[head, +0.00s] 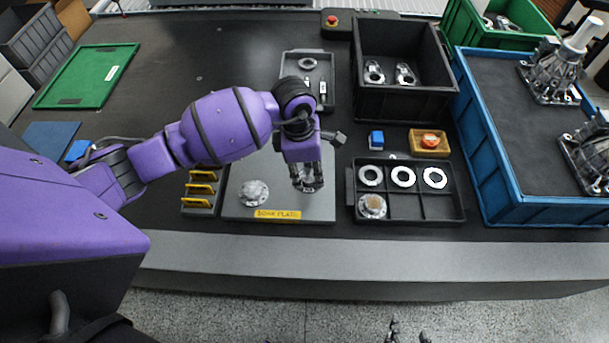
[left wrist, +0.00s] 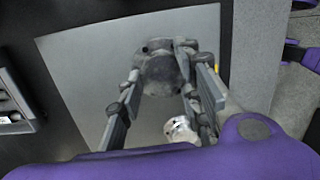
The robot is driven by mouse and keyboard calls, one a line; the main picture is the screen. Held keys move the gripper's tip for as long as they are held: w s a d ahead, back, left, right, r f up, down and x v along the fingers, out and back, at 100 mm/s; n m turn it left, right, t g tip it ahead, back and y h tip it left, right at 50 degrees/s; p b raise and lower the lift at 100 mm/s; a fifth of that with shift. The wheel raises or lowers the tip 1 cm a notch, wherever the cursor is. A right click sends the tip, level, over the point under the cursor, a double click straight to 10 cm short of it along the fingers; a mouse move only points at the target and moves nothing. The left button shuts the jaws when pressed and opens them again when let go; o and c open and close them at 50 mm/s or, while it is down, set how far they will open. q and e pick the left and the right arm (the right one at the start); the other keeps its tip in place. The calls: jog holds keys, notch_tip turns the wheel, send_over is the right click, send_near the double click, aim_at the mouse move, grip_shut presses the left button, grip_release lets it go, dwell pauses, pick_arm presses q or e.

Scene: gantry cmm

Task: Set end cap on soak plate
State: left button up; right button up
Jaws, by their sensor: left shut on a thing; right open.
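The soak plate (head: 235,205) is a flat grey plate with a yellow label at its front edge; it also shows in the left wrist view (left wrist: 75,60). One silvery round end cap (head: 254,193) lies on its left part. My left gripper (head: 307,184) is over the plate's right part, shut on another grey end cap, which shows between the fingers in the left wrist view (left wrist: 163,72). I cannot tell whether the held cap touches the plate. A further cap (head: 372,206) sits in the divided tray's front left compartment. My right gripper (head: 408,335) is open and empty; only its fingertips show at the bottom edge.
The black divided tray (head: 436,215) right of the plate holds several white rings. A rack with yellow bars (head: 201,188) stands close left of the plate. Behind are a small grey tray (head: 287,70) and a black bin (head: 400,103). A blue crate (head: 500,208) stands at right.

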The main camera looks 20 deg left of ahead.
aim_at(304, 171)
pick_arm(q)
jog(key=shift+w+a+f, duration=0.2)
jog(key=shift+a+f, duration=0.1)
jog(key=shift+f, duration=0.05)
jog(key=shift+w+a+f, duration=0.1)
jog(key=shift+a+f, duration=0.1)
jog(key=shift+f, duration=1.55)
jog(key=shift+f, duration=0.15)
jog(key=o, duration=1.3)
jog(key=shift+r, duration=0.25)
jog(key=r, duration=0.4)
jog(key=a+r, duration=0.1)
jog(key=r, duration=0.6)
jog(key=shift+s+a+r, duration=0.15)
jog(key=shift+s+r, duration=0.15)
jog(key=shift+r, duration=0.05)
